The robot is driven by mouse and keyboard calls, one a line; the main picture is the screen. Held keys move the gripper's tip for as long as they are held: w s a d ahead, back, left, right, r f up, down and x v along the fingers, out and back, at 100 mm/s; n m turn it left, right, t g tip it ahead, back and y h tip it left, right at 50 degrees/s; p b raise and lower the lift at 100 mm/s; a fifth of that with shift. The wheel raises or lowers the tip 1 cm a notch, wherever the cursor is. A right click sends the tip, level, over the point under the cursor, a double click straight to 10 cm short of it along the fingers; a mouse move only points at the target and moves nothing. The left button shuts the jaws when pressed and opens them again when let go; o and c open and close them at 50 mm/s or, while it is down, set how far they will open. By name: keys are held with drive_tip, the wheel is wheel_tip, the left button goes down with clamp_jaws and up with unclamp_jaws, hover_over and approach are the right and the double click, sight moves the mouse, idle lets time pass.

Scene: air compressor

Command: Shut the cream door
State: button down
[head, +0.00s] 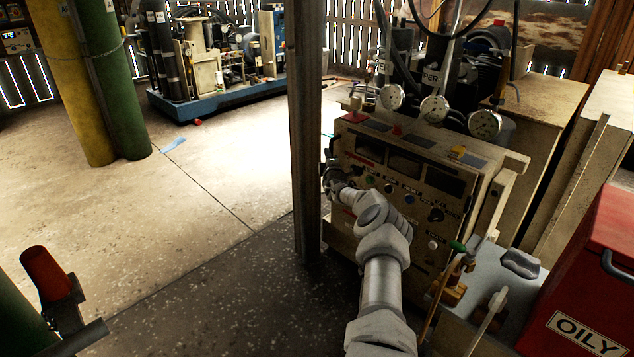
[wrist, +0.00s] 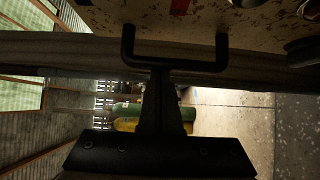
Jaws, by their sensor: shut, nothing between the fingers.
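The cream door appears to be the worn cream panel (head: 405,215) with buttons, knobs and dark windows, at right of centre in the head view. Part of its face (wrist: 270,15) shows at the top of the wrist view. A black U-shaped handle (wrist: 185,65) stands out from it. My gripper (head: 332,178) is at the panel's left edge in the head view, partly hidden and dark. In the wrist view my gripper (wrist: 160,80) is shut and empty, its fingers at the handle's bar. I cannot tell whether they touch it. How far the door stands open is unclear.
A wooden post (head: 306,130) stands just left of my gripper. Round gauges (head: 434,108) sit above the panel. A red bin (head: 590,275) and a grey bench with a valve are at right. Yellow and green cylinders (head: 118,90) stand at left.

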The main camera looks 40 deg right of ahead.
drive_tip(key=shift+s+d+r+p, duration=0.1)
drive_tip(key=shift+s+d+p, duration=0.2)
drive_tip(key=shift+s, duration=0.2)
drive_tip(key=shift+s+d+r+p, duration=0.15)
drive_tip(key=shift+s+p, duration=0.15)
drive_tip(key=shift+s, duration=0.2)
drive_tip(key=w+a+p+v, duration=0.1)
drive_tip(key=p+v, duration=0.5)
drive_tip(key=v, duration=1)
drive_tip(key=shift+a+f, duration=0.2)
drive_tip(key=shift+f, duration=0.05)
drive_tip(key=shift+s, duration=0.1)
